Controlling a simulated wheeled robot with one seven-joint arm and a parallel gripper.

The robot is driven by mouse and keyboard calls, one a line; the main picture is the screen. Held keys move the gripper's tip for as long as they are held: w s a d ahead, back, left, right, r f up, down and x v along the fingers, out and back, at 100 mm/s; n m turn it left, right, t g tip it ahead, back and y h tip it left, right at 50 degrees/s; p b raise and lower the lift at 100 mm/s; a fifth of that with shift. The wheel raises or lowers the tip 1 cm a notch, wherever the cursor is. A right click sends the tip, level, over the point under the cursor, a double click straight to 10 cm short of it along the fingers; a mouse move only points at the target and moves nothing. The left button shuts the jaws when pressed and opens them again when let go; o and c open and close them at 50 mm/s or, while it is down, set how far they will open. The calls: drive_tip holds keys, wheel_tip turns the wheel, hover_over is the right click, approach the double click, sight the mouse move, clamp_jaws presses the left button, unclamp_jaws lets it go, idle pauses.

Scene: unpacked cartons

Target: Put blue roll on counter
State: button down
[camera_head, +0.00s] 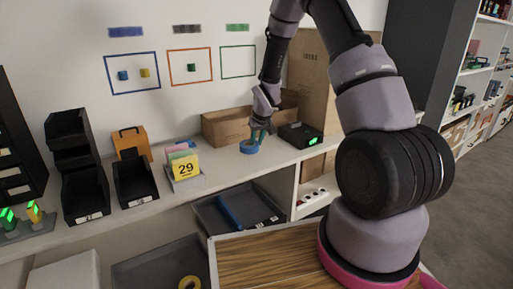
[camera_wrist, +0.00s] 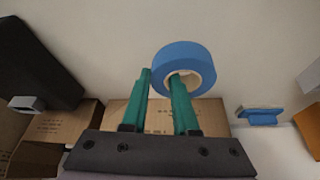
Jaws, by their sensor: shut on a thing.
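The blue roll (camera_head: 249,147) is a ring of tape, low over the counter (camera_head: 220,167) in front of an open carton. I cannot tell whether it touches the counter top. My gripper (camera_head: 259,135) is shut on the roll's rim. In the wrist view the blue roll (camera_wrist: 184,58) is at the tips of the green fingers (camera_wrist: 162,80). One finger reaches into its hole and the other is outside the rim.
An open carton (camera_head: 226,127) stands behind, and a black device (camera_head: 300,135) with a green display is to the right. A calendar block (camera_head: 184,167) and black bins (camera_head: 135,182) stand left. Lower trays hold a blue item (camera_head: 229,212) and a yellow roll (camera_head: 189,283).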

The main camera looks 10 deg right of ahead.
drive_tip(key=shift+f, duration=1.25)
drive_tip(key=shift+f, duration=0.15)
drive_tip(key=c, duration=0.7)
unclamp_jaws()
